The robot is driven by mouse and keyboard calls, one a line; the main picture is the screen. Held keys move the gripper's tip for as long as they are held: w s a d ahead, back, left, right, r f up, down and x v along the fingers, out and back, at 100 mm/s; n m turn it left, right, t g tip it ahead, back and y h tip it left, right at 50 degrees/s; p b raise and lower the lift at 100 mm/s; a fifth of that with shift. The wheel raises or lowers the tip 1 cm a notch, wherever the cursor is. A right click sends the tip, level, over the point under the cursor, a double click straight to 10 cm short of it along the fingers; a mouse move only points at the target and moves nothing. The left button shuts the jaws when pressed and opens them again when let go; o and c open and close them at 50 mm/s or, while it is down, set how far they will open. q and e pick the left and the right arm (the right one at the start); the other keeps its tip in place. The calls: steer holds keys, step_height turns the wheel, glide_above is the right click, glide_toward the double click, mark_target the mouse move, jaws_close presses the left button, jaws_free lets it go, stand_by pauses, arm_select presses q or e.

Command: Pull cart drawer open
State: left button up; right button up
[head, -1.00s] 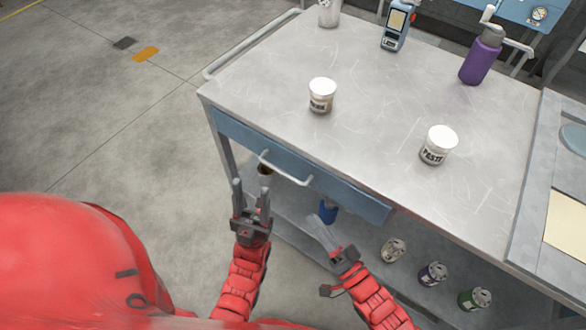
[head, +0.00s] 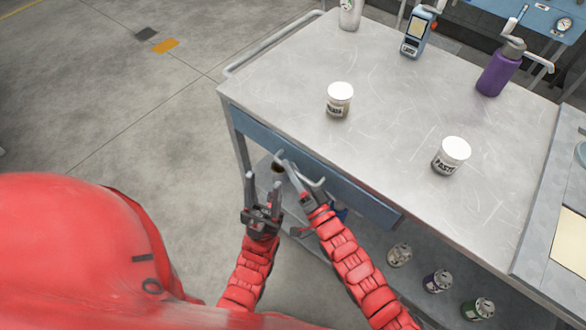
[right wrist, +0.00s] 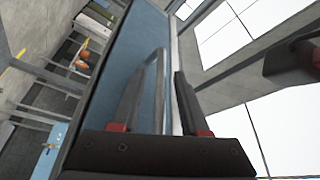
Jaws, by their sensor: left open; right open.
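The cart drawer has a blue front (head: 355,198) that sits flush under the cart's grey top, with a pale bar handle (head: 316,184). My right gripper (head: 287,166) is open at the handle and partly covers it. In the right wrist view the handle (right wrist: 160,80) shows between the two open fingers (right wrist: 160,98), with the blue drawer front (right wrist: 138,45) behind it. I cannot tell whether a finger touches it. My left gripper (head: 263,182) is open and empty, just left of and below the handle.
On the cart top (head: 280,70) stand two white-lidded jars (head: 339,100) (head: 451,155), a purple bottle (head: 499,70) and a blue handheld device (head: 416,35). Several cans (head: 437,281) stand on the lower shelf. The floor left of the cart is clear.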

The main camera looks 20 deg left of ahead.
jaws_close()
stand_by(1.4)
